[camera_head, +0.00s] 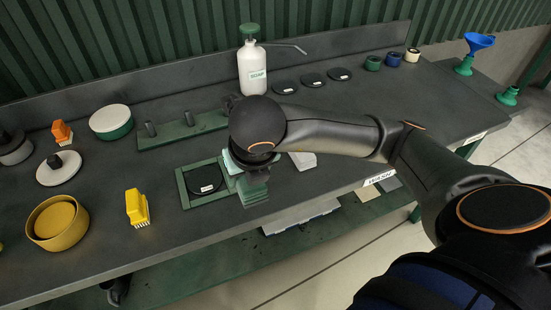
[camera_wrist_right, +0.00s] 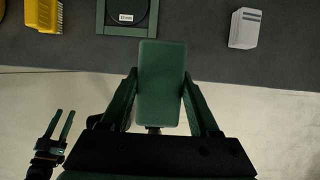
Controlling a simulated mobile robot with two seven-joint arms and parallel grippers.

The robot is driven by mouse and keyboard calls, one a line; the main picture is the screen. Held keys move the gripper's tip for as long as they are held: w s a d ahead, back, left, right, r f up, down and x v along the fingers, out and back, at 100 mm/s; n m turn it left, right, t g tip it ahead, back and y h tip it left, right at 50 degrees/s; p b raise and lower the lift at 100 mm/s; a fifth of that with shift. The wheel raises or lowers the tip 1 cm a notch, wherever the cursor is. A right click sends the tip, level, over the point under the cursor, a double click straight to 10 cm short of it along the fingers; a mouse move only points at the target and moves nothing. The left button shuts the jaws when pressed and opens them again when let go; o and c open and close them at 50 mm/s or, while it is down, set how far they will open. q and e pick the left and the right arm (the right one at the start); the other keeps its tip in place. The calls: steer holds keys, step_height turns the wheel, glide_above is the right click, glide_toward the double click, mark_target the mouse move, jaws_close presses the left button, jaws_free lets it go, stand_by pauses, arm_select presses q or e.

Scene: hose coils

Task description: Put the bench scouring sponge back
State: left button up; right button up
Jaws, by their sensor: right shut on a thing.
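The scouring sponge shows in the right wrist view as a flat green block (camera_wrist_right: 161,82), held between the two green fingers of my right gripper (camera_wrist_right: 160,105). In the head view my right gripper (camera_head: 252,188) is over the front part of the bench, right beside a green square frame (camera_head: 186,198) with a black labelled disc (camera_head: 206,185) in it. My arm and gripper hide most of the sponge there. My left gripper (camera_wrist_right: 60,125) shows low in the right wrist view, fingers apart and empty, against the pale floor.
A yellow brush (camera_head: 137,207) and yellow bowl (camera_head: 57,222) stand left of the frame. A pale block (camera_head: 303,160) lies to the right. A green peg rack (camera_head: 183,131) and soap bottle (camera_head: 251,68) stand behind. Black discs (camera_head: 312,80) lie further right.

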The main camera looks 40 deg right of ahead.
steer(key=shift+w+d+f, duration=0.1)
steer(key=shift+d+f, duration=0.05)
steer(key=shift+d, duration=0.15)
steer(key=w+d+f, duration=0.8)
steer(key=d, duration=0.1)
steer(key=shift+w+f+p, duration=0.15)
steer(key=shift+f+p, duration=0.1)
steer(key=shift+p, duration=0.05)
steer(key=shift+w+d+f, duration=0.2)
steer(key=shift+d+f, duration=0.05)
steer(key=shift+f, duration=0.15)
steer(key=shift+w+d+f+b, duration=0.15)
steer(key=shift+f+b, duration=0.2)
steer(key=shift+f, duration=1.65)
steer(key=o, duration=1.2)
steer(key=shift+r, duration=0.15)
